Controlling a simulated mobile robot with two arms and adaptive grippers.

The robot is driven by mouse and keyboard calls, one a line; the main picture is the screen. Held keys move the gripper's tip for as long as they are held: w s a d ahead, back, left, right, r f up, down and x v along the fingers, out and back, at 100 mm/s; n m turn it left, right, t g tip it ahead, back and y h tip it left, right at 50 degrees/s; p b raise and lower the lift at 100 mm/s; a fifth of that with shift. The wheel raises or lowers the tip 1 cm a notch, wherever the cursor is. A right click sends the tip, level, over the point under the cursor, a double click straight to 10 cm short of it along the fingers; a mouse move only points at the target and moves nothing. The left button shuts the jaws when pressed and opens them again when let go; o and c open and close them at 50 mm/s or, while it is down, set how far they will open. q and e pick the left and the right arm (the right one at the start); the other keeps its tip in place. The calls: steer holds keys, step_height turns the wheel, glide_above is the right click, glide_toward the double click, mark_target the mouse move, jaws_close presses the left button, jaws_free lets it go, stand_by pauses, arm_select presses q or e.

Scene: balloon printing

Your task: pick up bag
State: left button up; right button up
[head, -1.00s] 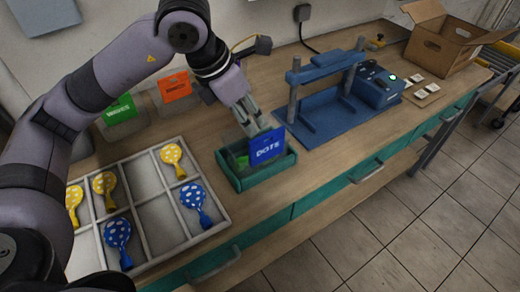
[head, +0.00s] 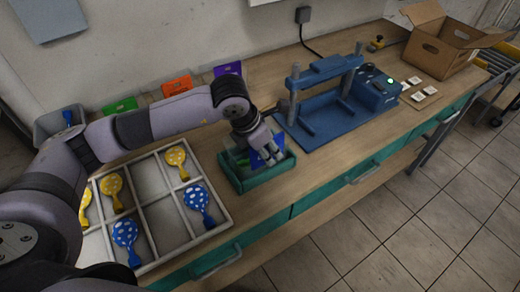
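A blue bag (head: 257,160) is in the teal tray (head: 262,180) in the middle of the table, partly hidden by my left gripper. Its lettering is not readable now. A green item (head: 230,157) shows beside it in the tray. My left gripper (head: 265,153) reaches down from the left over the tray, with its fingers at the blue bag. Whether the fingers are closed on the bag cannot be told. My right gripper is not in view.
A white divided tray (head: 168,225) with yellow and blue dotted balloons lies left of the teal tray. Green (head: 120,106), orange (head: 177,86) and purple (head: 228,69) cards stand behind. A blue press (head: 325,110) and an open cardboard box (head: 440,45) are right.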

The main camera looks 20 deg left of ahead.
arm_select(q)
steer(key=shift+f, duration=0.1)
steer(key=shift+c, duration=0.3)
jaws_close()
